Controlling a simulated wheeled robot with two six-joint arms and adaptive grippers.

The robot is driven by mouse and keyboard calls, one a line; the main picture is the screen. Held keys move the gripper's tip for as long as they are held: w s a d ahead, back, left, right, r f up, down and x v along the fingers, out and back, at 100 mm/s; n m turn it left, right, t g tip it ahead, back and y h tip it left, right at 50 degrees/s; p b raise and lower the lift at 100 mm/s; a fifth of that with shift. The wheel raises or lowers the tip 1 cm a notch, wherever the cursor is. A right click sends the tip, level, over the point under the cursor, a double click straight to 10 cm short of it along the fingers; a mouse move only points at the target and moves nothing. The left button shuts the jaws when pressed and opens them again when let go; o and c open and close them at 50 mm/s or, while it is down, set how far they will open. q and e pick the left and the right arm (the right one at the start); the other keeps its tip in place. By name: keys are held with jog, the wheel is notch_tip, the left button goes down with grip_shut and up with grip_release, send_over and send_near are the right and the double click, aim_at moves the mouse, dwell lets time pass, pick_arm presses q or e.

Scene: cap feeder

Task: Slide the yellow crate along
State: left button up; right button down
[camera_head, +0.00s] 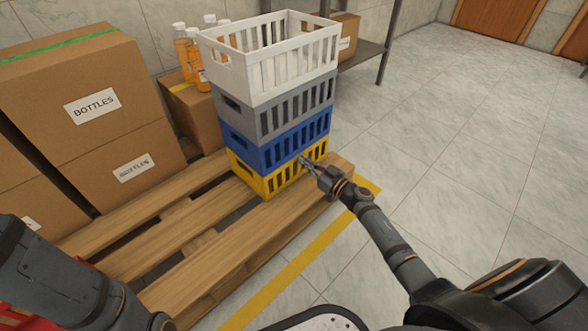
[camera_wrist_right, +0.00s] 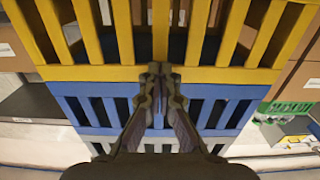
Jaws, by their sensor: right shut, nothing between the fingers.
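The yellow crate (camera_head: 265,182) is the lowest of a stack, standing on a wooden pallet (camera_head: 185,262). A blue crate (camera_head: 277,147), a grey crate (camera_head: 280,113) and an open white crate (camera_head: 275,65) stand on it. My right gripper (camera_head: 304,160) is shut and empty, its fingertips at the right-hand slatted side of the stack. In the right wrist view, which looks upside down, the shut fingertips (camera_wrist_right: 160,72) are at the yellow crate's rim (camera_wrist_right: 105,73), just by the blue crate (camera_wrist_right: 85,100). I cannot tell whether they touch. My left gripper is out of view.
Cardboard boxes labelled BOTTLES (camera_head: 95,105) stand on the pallet left of the stack. Orange bottles (camera_head: 187,55) stand on a box behind it. A shelf (camera_head: 368,52) is at the back. Open tiled floor (camera_head: 470,150) lies to the right, past a yellow floor line (camera_head: 290,270).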

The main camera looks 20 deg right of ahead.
aim_at(296, 155)
jog(key=shift+x, duration=2.8)
jog(key=shift+b+x, duration=0.35)
jog(key=shift+x, duration=1.1)
jog(key=shift+b+x, duration=0.85)
jog(key=shift+x, duration=1.2)
jog(key=p+v, duration=0.2)
jog(key=v, duration=0.1)
jog(key=p+v, duration=0.3)
jog(key=v, duration=0.1)
jog(key=shift+r+p, duration=0.2)
jog(key=shift+p, duration=0.1)
jog(key=shift+s+d+f, duration=0.2)
jog(key=shift+s+d, duration=0.05)
jog(key=shift+s, duration=0.3)
